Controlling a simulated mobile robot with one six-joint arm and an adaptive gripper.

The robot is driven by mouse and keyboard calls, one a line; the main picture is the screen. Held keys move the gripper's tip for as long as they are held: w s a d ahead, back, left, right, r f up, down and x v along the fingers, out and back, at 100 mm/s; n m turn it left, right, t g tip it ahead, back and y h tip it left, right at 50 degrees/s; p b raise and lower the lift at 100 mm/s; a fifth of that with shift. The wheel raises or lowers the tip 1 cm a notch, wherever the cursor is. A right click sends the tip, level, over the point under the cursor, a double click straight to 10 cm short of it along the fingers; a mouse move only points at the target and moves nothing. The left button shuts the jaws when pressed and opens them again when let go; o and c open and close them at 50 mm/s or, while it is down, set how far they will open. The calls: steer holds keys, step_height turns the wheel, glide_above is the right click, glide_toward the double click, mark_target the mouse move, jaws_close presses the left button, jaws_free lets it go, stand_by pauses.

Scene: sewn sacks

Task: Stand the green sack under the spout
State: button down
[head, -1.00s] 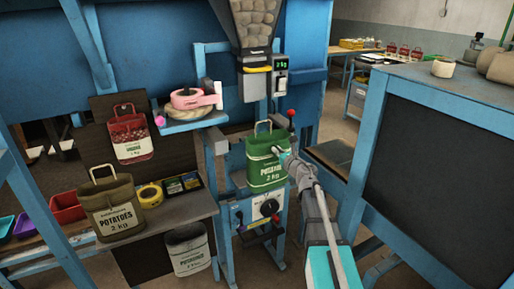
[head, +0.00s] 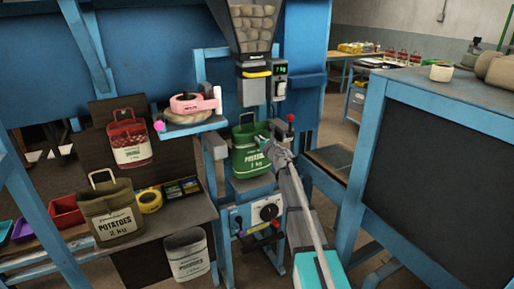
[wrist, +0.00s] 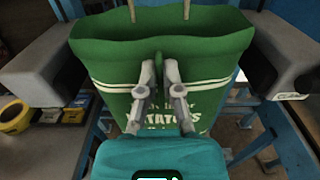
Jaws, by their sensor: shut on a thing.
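The green sack (head: 246,158), printed with white lettering, is upright below the spout (head: 254,90) of the potato hopper. Its mouth is open and its pale loop handle stands up. My gripper (head: 268,144) is shut on the front of the sack. In the wrist view both fingertips (wrist: 159,72) pinch a fold of the green cloth (wrist: 110,65) below the rim. The sack is just above or on the small stand over the dial box (head: 264,212); I cannot tell if its base touches.
Grey blocks flank the sack in the wrist view, left (wrist: 45,65) and right (wrist: 275,65). A shelf with pink tape (head: 190,103) juts out at left. An olive sack (head: 112,212) stands on the left bench. A blue-framed bench (head: 365,150) is at right.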

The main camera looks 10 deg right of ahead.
steer(key=shift+f, duration=0.15)
steer(key=shift+f+b, duration=1.6)
steer(key=shift+b, duration=0.2)
steer(key=shift+f, duration=0.15)
steer(key=c, duration=0.8)
jaws_free()
steer(key=shift+r, duration=0.2)
steer(key=v, duration=1.2)
